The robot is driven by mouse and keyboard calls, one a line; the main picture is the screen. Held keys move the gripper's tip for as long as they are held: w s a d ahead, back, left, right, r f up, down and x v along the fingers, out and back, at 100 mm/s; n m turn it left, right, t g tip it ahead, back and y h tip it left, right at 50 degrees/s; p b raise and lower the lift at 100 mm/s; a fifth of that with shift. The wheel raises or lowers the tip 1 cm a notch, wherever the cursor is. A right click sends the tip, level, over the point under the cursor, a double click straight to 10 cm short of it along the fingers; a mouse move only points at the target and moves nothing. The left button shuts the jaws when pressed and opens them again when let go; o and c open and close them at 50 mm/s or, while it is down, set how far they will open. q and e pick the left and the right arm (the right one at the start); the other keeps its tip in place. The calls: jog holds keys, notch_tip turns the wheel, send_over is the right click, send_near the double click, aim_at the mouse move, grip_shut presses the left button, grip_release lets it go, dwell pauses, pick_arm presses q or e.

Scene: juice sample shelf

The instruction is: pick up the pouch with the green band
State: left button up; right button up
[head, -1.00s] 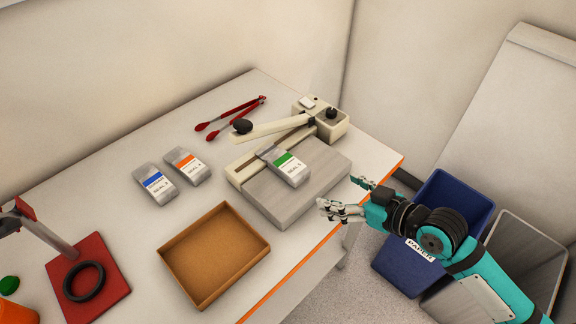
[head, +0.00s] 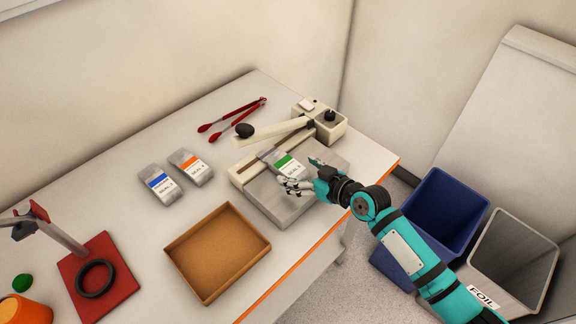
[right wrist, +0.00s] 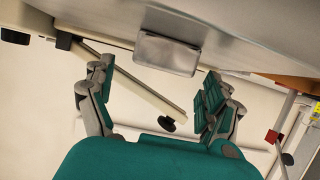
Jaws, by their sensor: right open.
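The pouch with the green band (head: 284,160) lies on the grey block (head: 266,200) of a lever device, its near end partly hidden by my right gripper. My right gripper (head: 300,176) is open over the block, at the pouch's near end. In the right wrist view the grey pouch end (right wrist: 166,54) shows ahead, between and beyond the spread fingers (right wrist: 156,92); nothing is between the fingers. My left gripper is not in view.
The lever arm (head: 272,130) runs just behind the pouch. Blue-band (head: 160,184) and orange-band (head: 188,167) pouches lie left. Red tongs (head: 232,120), a brown tray (head: 215,290), and a red-based stand (head: 105,285) are on the table. Bins (head: 440,215) stand right.

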aim_at(289, 166)
jog(key=x, duration=0.4)
jog(key=shift+w+r+p, duration=0.15)
jog(key=shift+r+p, duration=0.05)
jog(key=shift+p, duration=0.2)
jog(key=shift+c, duration=0.4)
jog(key=shift+c, duration=1.1)
jog(key=c, duration=1.1)
jog(key=shift+r, duration=0.1)
